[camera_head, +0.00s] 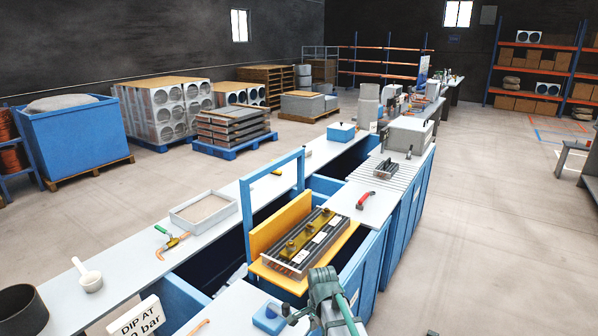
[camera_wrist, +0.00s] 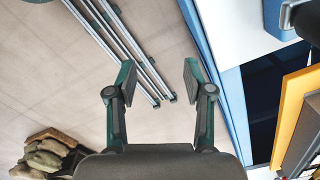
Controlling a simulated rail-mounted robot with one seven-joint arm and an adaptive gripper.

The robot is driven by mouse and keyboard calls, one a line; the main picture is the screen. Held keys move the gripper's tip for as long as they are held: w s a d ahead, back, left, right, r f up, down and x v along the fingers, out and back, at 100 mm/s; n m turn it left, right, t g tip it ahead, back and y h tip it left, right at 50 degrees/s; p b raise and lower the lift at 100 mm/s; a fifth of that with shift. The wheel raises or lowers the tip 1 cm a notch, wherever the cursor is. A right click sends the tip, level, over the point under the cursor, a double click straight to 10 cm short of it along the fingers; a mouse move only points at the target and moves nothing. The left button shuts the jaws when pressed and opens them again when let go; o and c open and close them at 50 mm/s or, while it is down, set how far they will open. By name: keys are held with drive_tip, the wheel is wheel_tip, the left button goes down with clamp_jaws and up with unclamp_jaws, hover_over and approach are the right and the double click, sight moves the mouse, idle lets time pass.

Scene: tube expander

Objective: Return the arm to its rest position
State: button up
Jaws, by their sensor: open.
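My gripper (camera_wrist: 157,78) shows in the wrist view with its two dark green fingers spread wide apart. It is open, and nothing is held between the fingers. Behind and between the fingertips I see the pale floor and the ends of long metal bars. In the head view, part of my grey-green arm (camera_head: 330,302) rises at the bottom edge, in front of the bench. The fingers cannot be made out clearly there.
A blue bench edge (camera_wrist: 222,75) runs close to the right finger. An orange-yellow stand (camera_head: 305,278) carries a finned tube block. A blue frame (camera_head: 246,212) rises beside it. Metal bars (camera_wrist: 115,45) and sacks (camera_wrist: 45,155) lie left. Open floor (camera_head: 480,240) extends right of the bench.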

drive_tip(key=s+d+f+n, duration=1.1)
drive_tip(key=s+n, duration=0.1)
drive_tip(key=s, duration=0.1)
drive_tip(key=s+f+g+b, duration=0.6)
drive_tip(key=s+f, duration=1.8)
drive_tip(key=s, duration=0.4)
drive_tip(key=shift+s+g+b, duration=0.3)
drive_tip(key=shift+g+b, duration=0.1)
drive_tip(key=shift+b, duration=0.1)
